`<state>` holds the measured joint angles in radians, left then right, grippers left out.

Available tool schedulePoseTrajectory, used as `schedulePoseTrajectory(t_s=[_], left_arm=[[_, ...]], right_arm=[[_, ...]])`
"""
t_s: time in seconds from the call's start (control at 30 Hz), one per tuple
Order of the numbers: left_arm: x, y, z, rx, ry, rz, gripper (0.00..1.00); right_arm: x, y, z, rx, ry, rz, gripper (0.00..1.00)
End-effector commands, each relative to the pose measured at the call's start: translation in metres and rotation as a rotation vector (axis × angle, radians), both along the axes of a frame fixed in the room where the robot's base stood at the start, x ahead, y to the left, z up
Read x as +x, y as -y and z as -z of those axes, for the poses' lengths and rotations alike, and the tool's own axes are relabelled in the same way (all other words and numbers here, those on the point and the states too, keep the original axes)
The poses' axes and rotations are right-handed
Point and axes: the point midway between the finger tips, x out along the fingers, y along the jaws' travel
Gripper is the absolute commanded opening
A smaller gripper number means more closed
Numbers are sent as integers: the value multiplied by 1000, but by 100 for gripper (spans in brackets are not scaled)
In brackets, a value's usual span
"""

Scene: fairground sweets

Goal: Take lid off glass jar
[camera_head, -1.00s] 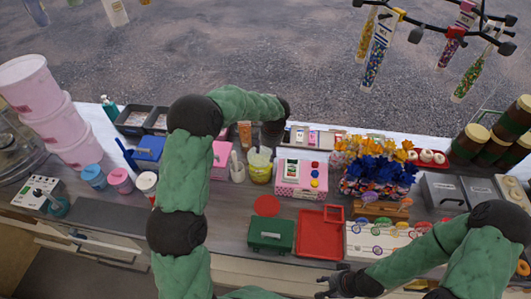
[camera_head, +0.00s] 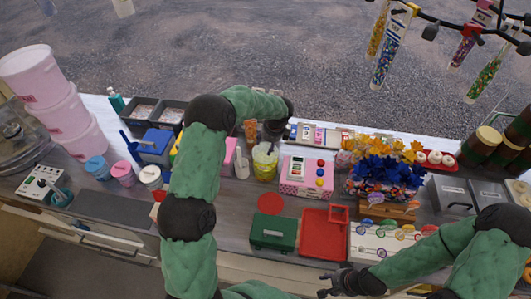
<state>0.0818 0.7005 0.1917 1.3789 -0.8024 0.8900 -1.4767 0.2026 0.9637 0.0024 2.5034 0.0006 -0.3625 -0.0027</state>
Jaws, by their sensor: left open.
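A clear jar with yellowish contents (camera_head: 265,166) stands on the counter near the middle. Whitish pieces show around its top; I cannot tell whether these include a lid. My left gripper (camera_head: 272,138) is open and points down just behind and above this jar, small and dark in the view. I cannot tell whether it touches the jar. My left arm hides part of the counter left of it. My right gripper (camera_head: 328,284) is low at the front edge, apart from the jar, its fingers spread and empty.
A pink box with coloured buttons (camera_head: 306,176) stands right of the jar, and a white cup (camera_head: 241,167) stands left. A green box (camera_head: 273,232) and red tray (camera_head: 322,233) lie in front. Dark jars with cream lids (camera_head: 482,145) stand far right.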

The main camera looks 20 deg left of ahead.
Motion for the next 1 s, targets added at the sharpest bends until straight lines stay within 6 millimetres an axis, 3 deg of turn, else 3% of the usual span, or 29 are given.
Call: schedulePoseTrajectory(t_s=[0.13,0.4,0.47,0.6,1.0], left_arm=[[1,-5,21,0,-2,-1,57],[2,-6,25,-1,2,0,57],[2,-6,25,-1,2,0,43],[2,-6,25,0,1,-1,3],[3,-7,24,-1,2,0,0]], right_arm=[[0,0,0,0,0,0,40],[0,0,0,0,0,0,40],[0,0,0,0,0,0,40],[0,0,0,0,0,0,40],[0,0,0,0,0,0,40]])
